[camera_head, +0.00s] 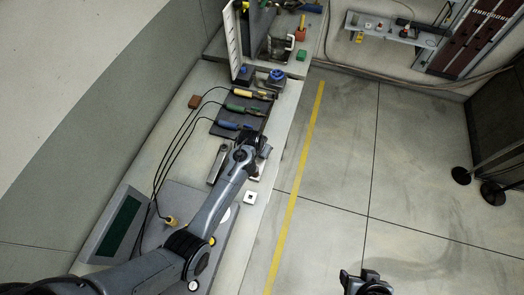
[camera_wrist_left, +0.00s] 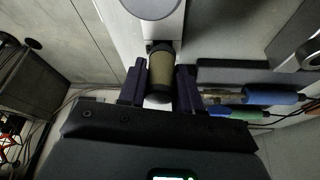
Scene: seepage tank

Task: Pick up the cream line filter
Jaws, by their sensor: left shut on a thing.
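My left gripper (camera_wrist_left: 160,85) is shut on a cylinder with a cream-tan, olive-shaded body and dark end caps, which I take to be the cream line filter (camera_wrist_left: 160,70). One dark finger presses on each side of it in the left wrist view. In the head view my left gripper (camera_head: 256,147) is over the bench's right part, just below the tools with coloured handles, and hides the filter. I cannot tell whether the filter touches the surface below. My right gripper (camera_head: 368,283) is at the bottom edge, over the floor; its jaw opening is unclear.
Blue, green and yellow-handled tools (camera_head: 240,108) with black cables lie on a dark mat beside my left gripper. A brown block (camera_head: 195,101) and a green block (camera_head: 302,55) are farther back.

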